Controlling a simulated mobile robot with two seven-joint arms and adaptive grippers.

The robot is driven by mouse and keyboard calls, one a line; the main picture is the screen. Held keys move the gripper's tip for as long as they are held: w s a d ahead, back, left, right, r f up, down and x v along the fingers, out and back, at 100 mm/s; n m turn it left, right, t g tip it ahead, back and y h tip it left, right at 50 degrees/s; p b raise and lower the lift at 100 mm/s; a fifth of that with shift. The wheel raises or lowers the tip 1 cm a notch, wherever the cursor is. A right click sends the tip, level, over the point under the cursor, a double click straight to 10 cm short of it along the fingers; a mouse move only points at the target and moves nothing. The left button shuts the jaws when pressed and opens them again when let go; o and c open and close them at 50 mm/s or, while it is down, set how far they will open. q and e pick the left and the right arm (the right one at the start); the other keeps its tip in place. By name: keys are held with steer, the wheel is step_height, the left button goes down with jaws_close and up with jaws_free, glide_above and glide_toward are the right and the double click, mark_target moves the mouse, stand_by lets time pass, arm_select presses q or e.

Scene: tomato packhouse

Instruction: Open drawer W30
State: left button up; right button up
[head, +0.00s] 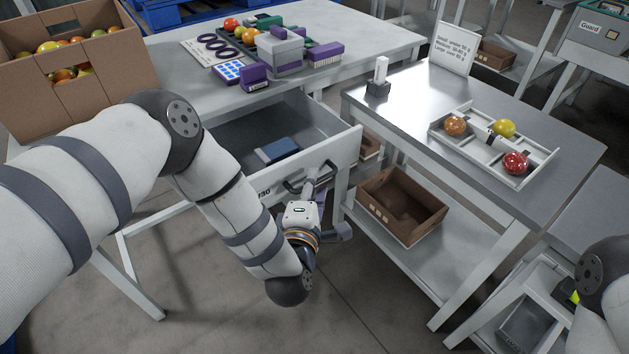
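The drawer (340,152) under the left table stands pulled out. Its label (264,191) is mostly hidden behind my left arm; only its end shows, so I cannot read the whole name. A dark bar handle (309,178) is on the drawer front. My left gripper (316,180) is at this handle, its fingers close together and appearing shut on it; the arm hides part of the grip. A blue and grey box-like item (277,150) lies inside the drawer. My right gripper is out of view; only part of that arm shows at the right edge.
The left table (372,42) holds a grey and purple box (279,50). A cardboard box of tomatoes (38,97) stands at left. The right table (405,104) bears a divided tray (535,168) with tomatoes; a brown crate (401,206) sits on its shelf, close to the drawer.

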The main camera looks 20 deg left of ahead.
arm_select(q)
steer(key=s, duration=0.6)
steer(key=shift+d+r, duration=0.35)
steer(key=shift+r, duration=0.1)
steer(key=s+f+m+g+h+p, duration=0.2)
steer(key=s+f+m+g, duration=0.35)
steer(key=s, duration=0.45)
steer(key=s+f+m+g+h+p, duration=0.2)
steer(key=s+f+m+g, duration=0.2)
steer(key=s+m, duration=0.4)
steer(key=s+a+r+m+g+y+p, duration=0.1)
steer(key=s+a+r+m+g, duration=0.1)
steer(key=s, duration=1)
steer(key=s+a+r+m+g+y+p, duration=0.1)
steer(key=s+a+m+g, duration=0.4)
steer(key=s, duration=0.7)
steer(key=shift+a+r+g+p, duration=0.35)
steer(key=shift+a+r+g, duration=0.05)
steer(key=shift+a+g, duration=0.8)
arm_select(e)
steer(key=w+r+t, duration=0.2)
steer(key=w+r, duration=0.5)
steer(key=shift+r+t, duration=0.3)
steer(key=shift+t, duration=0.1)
